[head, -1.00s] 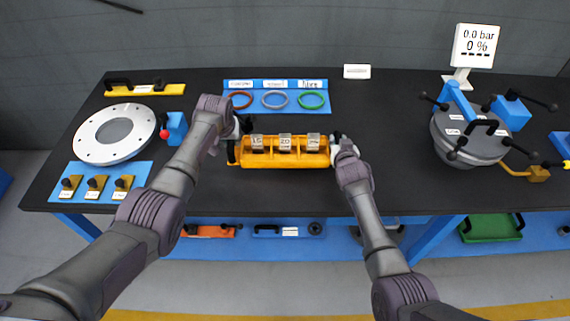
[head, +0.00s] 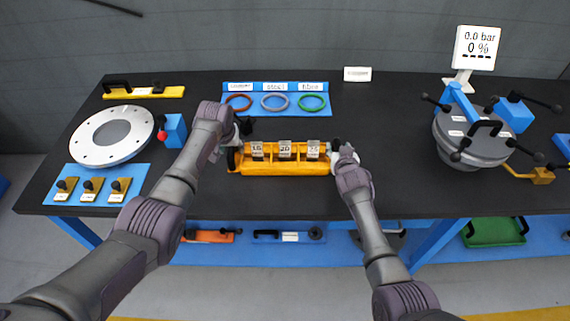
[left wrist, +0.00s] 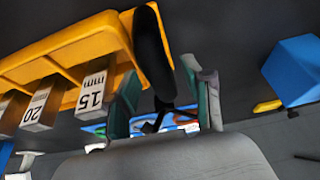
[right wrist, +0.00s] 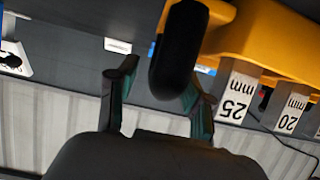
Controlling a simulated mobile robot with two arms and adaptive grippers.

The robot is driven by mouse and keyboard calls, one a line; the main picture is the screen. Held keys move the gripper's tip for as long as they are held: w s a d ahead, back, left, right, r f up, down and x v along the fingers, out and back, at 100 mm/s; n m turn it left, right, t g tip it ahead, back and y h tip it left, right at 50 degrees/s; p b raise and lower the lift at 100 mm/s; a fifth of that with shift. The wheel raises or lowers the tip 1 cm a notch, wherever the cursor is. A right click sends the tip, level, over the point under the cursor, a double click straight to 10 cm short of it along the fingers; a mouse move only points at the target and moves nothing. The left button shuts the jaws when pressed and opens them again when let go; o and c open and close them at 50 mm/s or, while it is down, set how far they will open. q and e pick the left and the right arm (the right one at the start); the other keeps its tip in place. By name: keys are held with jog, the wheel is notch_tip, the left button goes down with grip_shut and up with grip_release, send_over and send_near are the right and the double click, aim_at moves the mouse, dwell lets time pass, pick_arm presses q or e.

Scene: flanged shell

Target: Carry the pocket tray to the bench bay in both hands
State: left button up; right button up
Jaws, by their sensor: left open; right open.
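The pocket tray (head: 285,168) is yellow-orange and sits on the dark bench top, near the front middle. It holds three metal blocks marked 15, 20 and 25 mm. My left gripper (head: 240,132) is open at the tray's left end; in the left wrist view the black end handle (left wrist: 153,50) reaches down between its spread fingers. My right gripper (head: 339,150) is open at the right end; in the right wrist view the other black handle (right wrist: 180,50) lies partly between its fingers. I cannot tell whether the fingers touch the handles. No place marked as the bay is recognisable.
A blue panel (head: 292,88) with three coloured rings lies behind the tray. A round flange (head: 85,143) and a blue pad (head: 68,190) with small knobs stand left. A grey lidded vessel (head: 462,150) stands right. The bench between tray and vessel is clear.

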jog(key=shift+s, duration=0.1)
pick_arm(q)
jog(key=v, duration=1.1)
jog(key=shift+s+r, duration=0.25)
jog(key=shift+r, duration=0.1)
pick_arm(e)
jog(key=v, duration=1.2)
pick_arm(q)
jog(key=shift+f, duration=0.1)
